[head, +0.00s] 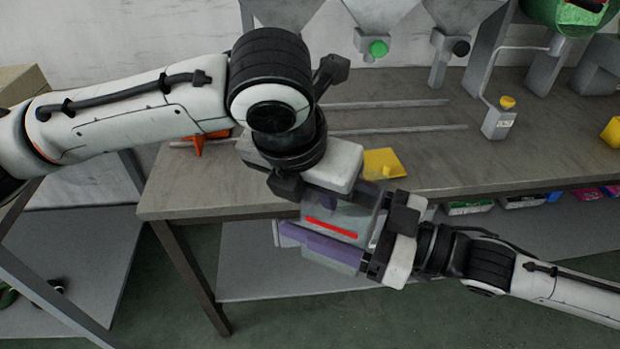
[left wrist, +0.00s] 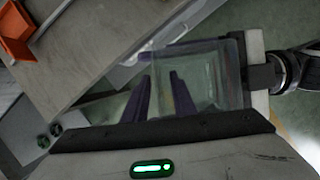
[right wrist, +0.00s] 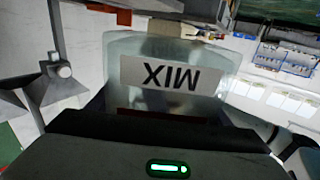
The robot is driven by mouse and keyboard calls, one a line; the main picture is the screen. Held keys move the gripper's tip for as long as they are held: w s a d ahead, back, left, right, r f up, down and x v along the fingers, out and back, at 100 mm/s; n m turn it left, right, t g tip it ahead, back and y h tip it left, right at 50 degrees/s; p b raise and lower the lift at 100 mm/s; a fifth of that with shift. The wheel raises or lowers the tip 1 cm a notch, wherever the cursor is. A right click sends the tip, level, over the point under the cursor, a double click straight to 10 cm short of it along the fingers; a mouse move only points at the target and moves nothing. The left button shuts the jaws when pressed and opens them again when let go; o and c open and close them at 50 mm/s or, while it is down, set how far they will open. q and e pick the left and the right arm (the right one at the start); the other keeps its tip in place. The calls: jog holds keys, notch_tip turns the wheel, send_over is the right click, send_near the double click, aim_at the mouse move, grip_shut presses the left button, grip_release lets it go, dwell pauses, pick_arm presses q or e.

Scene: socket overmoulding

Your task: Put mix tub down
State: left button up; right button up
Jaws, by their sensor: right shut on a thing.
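The mix tub (head: 345,215) is a clear, see-through box with a red line on its side. It is in the air at the table's front edge. My right gripper (head: 378,238) is shut on it from the right. In the right wrist view the tub (right wrist: 120,52) shows a white label reading MIX, upside down; that gripper's fingertips are hidden there. My left gripper (left wrist: 160,92) has two purple fingers with a gap between them, beside or overlapping the tub (left wrist: 215,70) in the left wrist view. Whether they touch it I cannot tell.
The grey table (head: 450,165) has free room at its middle. A yellow scoop-like piece (head: 382,162) lies near the front edge, an orange piece (head: 205,142) at the left. Hoppers with a green knob (head: 378,48) and a black knob (head: 460,48) stand behind.

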pick_arm(q)
jog(key=shift+x, duration=1.25)
grip_shut()
pick_arm(e)
jog(key=o, duration=1.1)
jog(key=shift+o, duration=0.2)
